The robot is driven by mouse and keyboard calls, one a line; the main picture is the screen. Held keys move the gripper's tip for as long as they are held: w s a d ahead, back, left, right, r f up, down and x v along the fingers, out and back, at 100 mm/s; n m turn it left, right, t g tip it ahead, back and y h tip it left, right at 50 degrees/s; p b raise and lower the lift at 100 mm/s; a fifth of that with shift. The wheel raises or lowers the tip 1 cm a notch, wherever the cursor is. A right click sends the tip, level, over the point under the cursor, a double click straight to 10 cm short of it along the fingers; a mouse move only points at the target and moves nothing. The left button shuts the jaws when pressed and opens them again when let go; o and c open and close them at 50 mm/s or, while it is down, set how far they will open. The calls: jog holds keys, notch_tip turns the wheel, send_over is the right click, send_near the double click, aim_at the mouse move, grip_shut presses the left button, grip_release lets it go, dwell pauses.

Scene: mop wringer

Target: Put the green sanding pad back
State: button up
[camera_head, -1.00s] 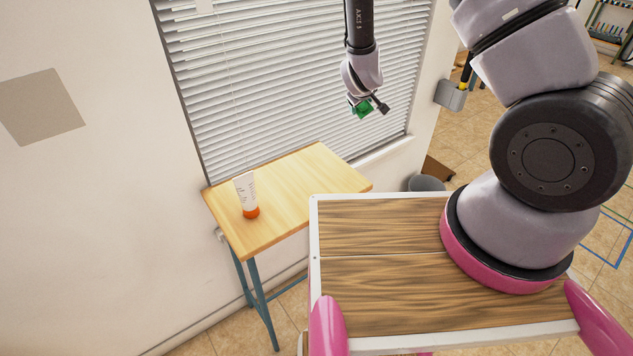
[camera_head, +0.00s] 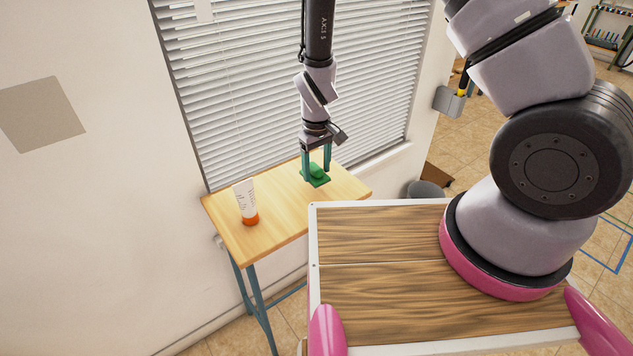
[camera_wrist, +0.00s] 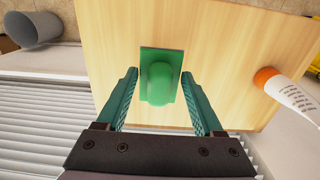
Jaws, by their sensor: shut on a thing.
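The green sanding pad (camera_head: 318,181) has a flat square base and a rounded raised grip. It is at the far right part of the small wooden table (camera_head: 275,203), on its top or just above it; I cannot tell if it touches. My gripper (camera_head: 316,174) points down with its two teal fingers on either side of the pad, shut on it. In the wrist view the pad (camera_wrist: 160,85) shows between the fingertips, flat against the pale wood behind it.
A white tube with an orange cap (camera_head: 246,200) stands on the table's left part. Window blinds (camera_head: 260,90) and the wall are close behind the table. A grey bin (camera_head: 427,188) stands on the floor to the right. The table's middle is clear.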

aim_at(317, 180)
notch_tip(317, 180, down, 5)
jog(key=shift+r, duration=0.15)
jog(key=o, duration=1.5)
jog(key=shift+c, duration=0.2)
jog(key=shift+r, duration=0.1)
